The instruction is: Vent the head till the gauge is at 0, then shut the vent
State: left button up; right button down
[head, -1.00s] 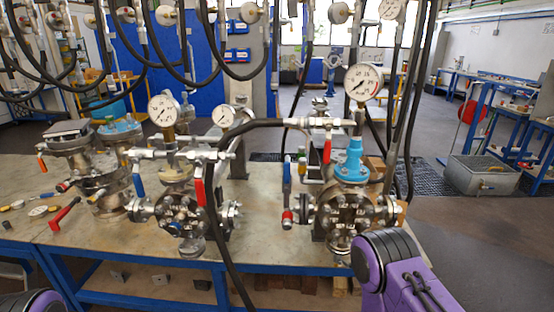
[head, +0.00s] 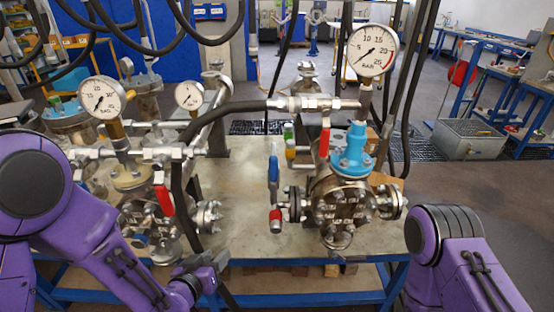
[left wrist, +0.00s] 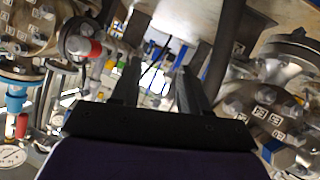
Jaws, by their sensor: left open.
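The vessel on the right has a blue cap (head: 352,152) on a bolted steel head (head: 342,202). Its large pressure gauge (head: 372,50) has its needle toward the lower left, near the low end; the exact value is hard to read. On its left side hang a blue lever (head: 273,170) and a red-ended fitting (head: 276,215), which also shows in the left wrist view (left wrist: 90,48). A red lever (head: 325,140) stands upright behind. My left gripper (head: 220,276) is low between the two vessels. Its fingers (left wrist: 158,88) are apart, with nothing seen held.
A second vessel (head: 130,180) with a gauge (head: 102,97) and red lever (head: 165,200) stands left, partly behind my left arm. A black hose (head: 225,106) arches between the vessels. Bare bench top (head: 240,225) shows between them. A grey tub (head: 468,138) is on the floor.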

aim_at(271, 166)
pick_arm(q)
jog(key=w+d+r+m+t+h, duration=0.1)
jog(key=w+d+r+m+h, duration=0.3)
jog(key=r, duration=0.6)
jog(key=s+d+r+m+t+h, duration=0.1)
jog(key=d+r+m+t+h, duration=0.15)
jog(key=d+r, duration=0.55)
jog(key=shift+g, duration=0.45)
jog(key=w+d+p, duration=0.1)
jog(key=w, duration=0.1)
jog(key=w+r+p, duration=0.1)
jog(key=w, duration=0.2)
jog(key=w+d+r+p, duration=0.1)
jog(key=w+p, duration=0.1)
jog(key=w, duration=0.1)
jog(key=shift+w+d, duration=0.1)
jog(key=shift+d, duration=0.25)
jog(key=shift+w+d+f, duration=0.1)
jog(key=shift+w+d, duration=0.05)
jog(key=shift+w, duration=0.15)
grip_shut()
